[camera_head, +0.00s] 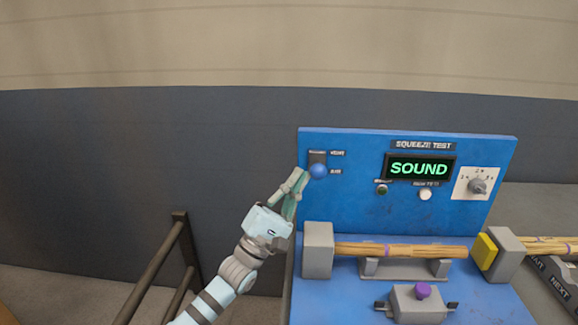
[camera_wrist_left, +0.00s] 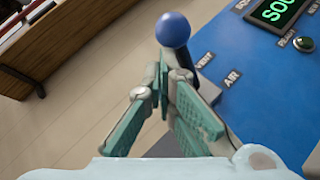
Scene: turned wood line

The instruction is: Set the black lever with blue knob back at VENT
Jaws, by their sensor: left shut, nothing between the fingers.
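The lever's blue knob (camera_head: 318,171) is at the upper left of the blue panel, level with the AIR label and below the VENT label. In the left wrist view the blue knob (camera_wrist_left: 173,29) is just beyond the fingertips, with a short part of the black lever (camera_wrist_left: 185,58) behind them. My left gripper (camera_head: 302,175) is shut and empty, close beside the knob on its left. In the wrist view its fingertips (camera_wrist_left: 171,74) overlap the lever; I cannot tell whether they touch it. My right gripper is not in view.
The blue panel (camera_head: 350,210) has a display (camera_head: 419,168) reading SOUND, a white button (camera_head: 425,194) and a dial (camera_head: 478,186). Below, a wooden rod bundle (camera_head: 400,250) lies between grey blocks. A dark railing (camera_head: 160,265) stands left of my arm.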

